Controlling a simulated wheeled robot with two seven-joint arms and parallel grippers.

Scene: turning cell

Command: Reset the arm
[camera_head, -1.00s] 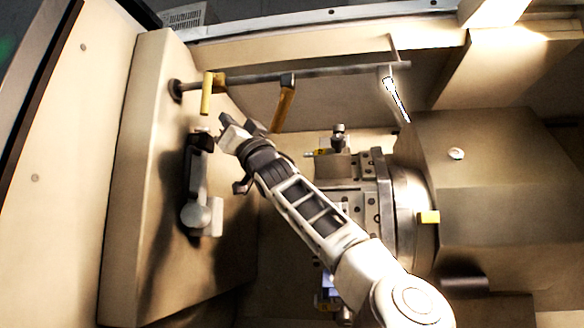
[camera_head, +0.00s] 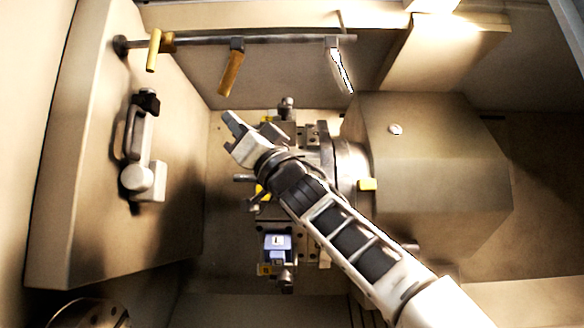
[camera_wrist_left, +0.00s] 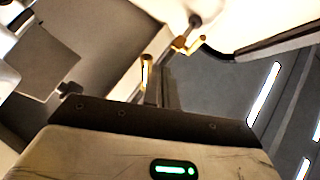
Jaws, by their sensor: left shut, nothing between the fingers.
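My left gripper (camera_head: 230,120) is at the end of my pale arm, which comes in from the lower right in the head view. Its fingers are shut with nothing between them. It points up and left inside the machine, apart from the dark handle (camera_head: 134,130) on the beige panel to its left. The left wrist view shows the gripper's dark body edge, with its fingers (camera_wrist_left: 160,88) partly seen beyond it. My right gripper is in neither view.
A grey bar (camera_head: 280,39) with yellow-handled levers (camera_head: 231,70) runs above the gripper. The chuck (camera_head: 350,165) and a beige housing (camera_head: 435,160) are to the right. A tool block with a blue part (camera_head: 277,243) sits below.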

